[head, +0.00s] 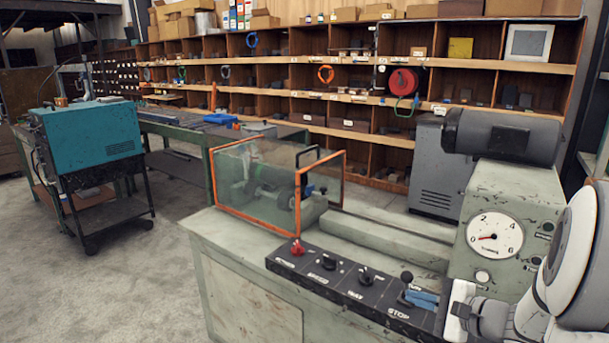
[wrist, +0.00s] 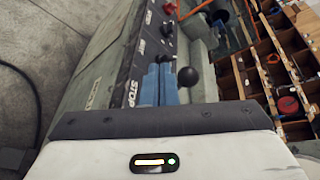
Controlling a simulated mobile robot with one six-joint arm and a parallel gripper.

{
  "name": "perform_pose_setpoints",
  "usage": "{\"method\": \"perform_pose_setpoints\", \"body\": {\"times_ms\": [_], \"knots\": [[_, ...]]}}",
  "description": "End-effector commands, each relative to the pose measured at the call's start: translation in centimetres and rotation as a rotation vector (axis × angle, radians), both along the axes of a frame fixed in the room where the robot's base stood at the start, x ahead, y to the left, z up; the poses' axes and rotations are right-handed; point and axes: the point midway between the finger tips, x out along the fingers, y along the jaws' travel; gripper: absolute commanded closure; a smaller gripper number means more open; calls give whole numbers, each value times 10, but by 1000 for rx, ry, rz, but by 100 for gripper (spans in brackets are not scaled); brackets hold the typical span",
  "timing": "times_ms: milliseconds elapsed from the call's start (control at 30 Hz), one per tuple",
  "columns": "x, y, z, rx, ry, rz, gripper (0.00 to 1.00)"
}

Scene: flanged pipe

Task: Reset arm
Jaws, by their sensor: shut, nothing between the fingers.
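My gripper (head: 410,295) has blue fingers that are shut and empty. It is at the right end of the black control panel (head: 325,283), low over it, close beside a lever with a black ball knob (head: 407,276). In the wrist view the blue fingers (wrist: 157,72) lie side by side along the panel, with the ball knob (wrist: 188,76) just to their right. Whether the fingers touch the lever or panel I cannot tell. My white arm comes in from the right in the head view.
The bench carries a guard with an orange frame (head: 258,226), a red knob (head: 297,247), black knobs and a dial gauge (head: 494,236). A grey motor (head: 505,136) sits above the gauge. A teal machine (head: 90,138) stands on a cart at left. Open floor lies at front left.

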Motion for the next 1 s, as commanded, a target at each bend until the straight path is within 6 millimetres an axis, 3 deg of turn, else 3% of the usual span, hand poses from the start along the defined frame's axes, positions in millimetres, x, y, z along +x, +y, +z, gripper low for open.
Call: {"method": "perform_pose_setpoints", "body": {"times_ms": [33, 100, 200, 300, 433, 600, 800, 1000], "knots": [[-12, 32, 16, -70, 24, 114, 100], [-34, 66, 22, -175, 68, 264, 100], [-68, 102, 29, -343, 119, 463, 100], [-103, 122, 35, -531, 151, 640, 100], [-141, 129, 46, -804, 163, 836, 100], [-170, 118, 67, -1157, 129, 1014, 100], [-178, 104, 88, -1420, 73, 1097, 100], [-178, 100, 91, -1480, 61, 1111, 100]]}}
